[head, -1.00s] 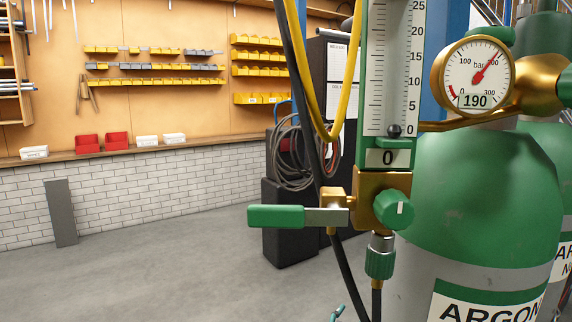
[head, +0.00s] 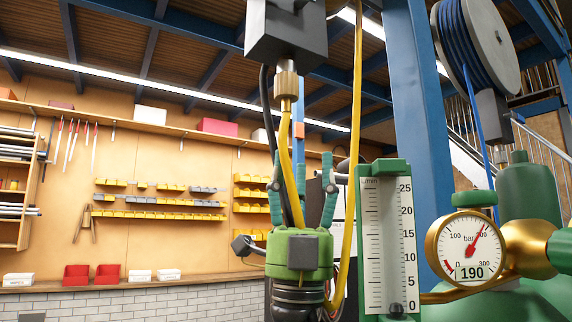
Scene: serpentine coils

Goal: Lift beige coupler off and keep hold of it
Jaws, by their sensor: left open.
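The beige coupler (head: 287,84) is a tan, ribbed fitting under a dark grey box (head: 286,32) at the top of the head view. A yellow hose (head: 286,125) hangs straight down from its lower end. My left gripper (head: 302,160) is below the coupler, with its two teal fingers pointing up and spread apart. It is open and holds nothing. In the picture the yellow hose runs between the fingers and is lost behind the green gripper body; the depth between them is unclear. My right gripper is out of view.
A second yellow hose (head: 352,170) and a dark hose (head: 267,110) hang close by. A green flow meter (head: 407,200) and a pressure gauge (head: 465,249) stand to the right, before a blue post (head: 420,110). Open space lies left of the gripper.

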